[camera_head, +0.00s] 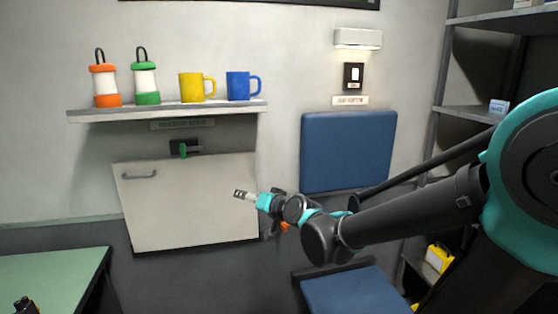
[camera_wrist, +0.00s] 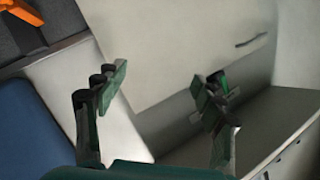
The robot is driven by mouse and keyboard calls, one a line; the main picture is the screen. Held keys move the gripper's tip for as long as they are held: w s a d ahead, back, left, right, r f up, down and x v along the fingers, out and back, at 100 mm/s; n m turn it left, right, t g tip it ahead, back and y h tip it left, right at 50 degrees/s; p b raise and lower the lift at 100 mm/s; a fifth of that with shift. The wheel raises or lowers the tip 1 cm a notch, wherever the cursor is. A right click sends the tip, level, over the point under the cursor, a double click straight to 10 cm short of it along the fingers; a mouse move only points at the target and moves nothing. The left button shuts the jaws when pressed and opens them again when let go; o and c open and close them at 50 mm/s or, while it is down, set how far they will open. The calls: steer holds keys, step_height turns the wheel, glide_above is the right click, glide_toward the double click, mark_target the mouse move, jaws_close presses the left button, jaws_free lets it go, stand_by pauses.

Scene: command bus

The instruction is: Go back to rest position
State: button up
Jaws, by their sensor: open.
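My gripper (camera_head: 243,195) is at the end of my outstretched arm, in front of the white wall panel (camera_head: 190,215) with a grey handle (camera_head: 139,175). In the wrist view my gripper (camera_wrist: 165,88) has its two fingers wide apart, with nothing between them. The panel (camera_wrist: 165,40) and its handle (camera_wrist: 264,38) show behind the fingers. The panel hangs slightly askew below the shelf (camera_head: 167,111). A dark latch with a green lever (camera_head: 184,149) sits just above the panel. I cannot tell how far the gripper is from the panel.
On the shelf stand an orange lantern (camera_head: 103,85), a green lantern (camera_head: 145,83), a yellow mug (camera_head: 192,87) and a blue mug (camera_head: 238,86). A blue folding seat (camera_head: 350,291) and backrest (camera_head: 348,150) are near my arm. A green table (camera_head: 55,278) is at left, a rack (camera_head: 485,20) at right.

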steer(key=s+d+f+g+h, duration=0.2)
steer(key=s+d+f+h, duration=0.1)
steer(key=s+d+f, duration=0.2)
steer(key=s+d+f+g+h, duration=0.3)
steer(key=s+d+f, duration=0.3)
steer(key=d+f, duration=0.3)
steer(key=s+d+f+g+h, duration=0.2)
steer(key=s+d+f, duration=0.4)
steer(key=d, duration=0.8)
steer(key=shift+s+f+h, duration=0.2)
steer(key=shift+f+h, duration=0.4)
steer(key=shift+f, duration=0.1)
